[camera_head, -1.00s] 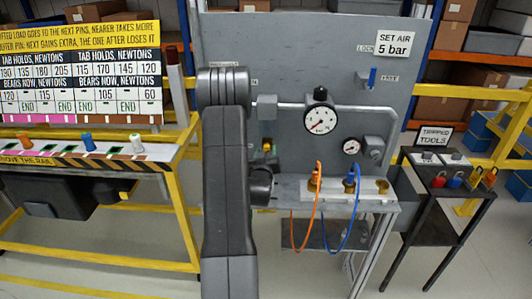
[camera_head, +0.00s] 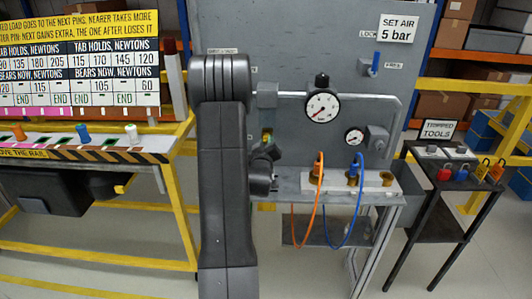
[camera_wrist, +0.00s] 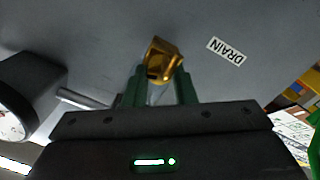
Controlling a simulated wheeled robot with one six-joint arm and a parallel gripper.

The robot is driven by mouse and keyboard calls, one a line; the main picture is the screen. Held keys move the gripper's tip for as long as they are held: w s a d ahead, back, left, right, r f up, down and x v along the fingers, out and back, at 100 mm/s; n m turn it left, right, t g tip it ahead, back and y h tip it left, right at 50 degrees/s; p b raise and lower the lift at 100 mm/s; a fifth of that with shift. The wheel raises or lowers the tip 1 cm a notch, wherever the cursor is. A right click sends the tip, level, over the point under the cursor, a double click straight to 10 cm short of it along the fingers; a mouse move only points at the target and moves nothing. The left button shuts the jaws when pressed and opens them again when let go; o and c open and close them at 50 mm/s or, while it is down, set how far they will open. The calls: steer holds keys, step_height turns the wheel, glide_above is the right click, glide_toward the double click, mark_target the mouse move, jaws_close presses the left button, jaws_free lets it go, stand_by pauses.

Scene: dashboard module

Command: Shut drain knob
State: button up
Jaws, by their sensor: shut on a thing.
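The drain knob (camera_wrist: 163,60) is a small brass, faceted knob on the grey panel, left of the DRAIN label (camera_wrist: 227,50) in the wrist view. My gripper (camera_wrist: 160,73) has its two green fingers on either side of the knob and is shut on it. In the head view a small yellow and green spot (camera_head: 267,135) shows at the panel beside my arm. My arm covers much of the panel's left part there, so the knob and fingertips are hard to make out.
A large gauge (camera_head: 322,107), a smaller gauge (camera_head: 355,137) and a grey pipe are right of my arm. Orange (camera_head: 318,205) and blue hoses (camera_head: 345,235) hang from the ledge below. A yellow-framed bench (camera_head: 170,210) stands left, a tool stand (camera_head: 440,200) right.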

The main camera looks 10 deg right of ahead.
steer(key=n+b, duration=0.3)
steer(key=b, duration=0.1)
steer(key=shift+f+n+b, duration=0.3)
steer(key=shift+n+b, duration=0.1)
steer(key=shift+r+n+b, duration=0.2)
steer(key=shift+n+b, duration=3.65)
steer(key=shift+n, duration=1.55)
steer(key=shift+n+y, duration=0.3)
steer(key=o, duration=1)
steer(key=shift+s, duration=0.1)
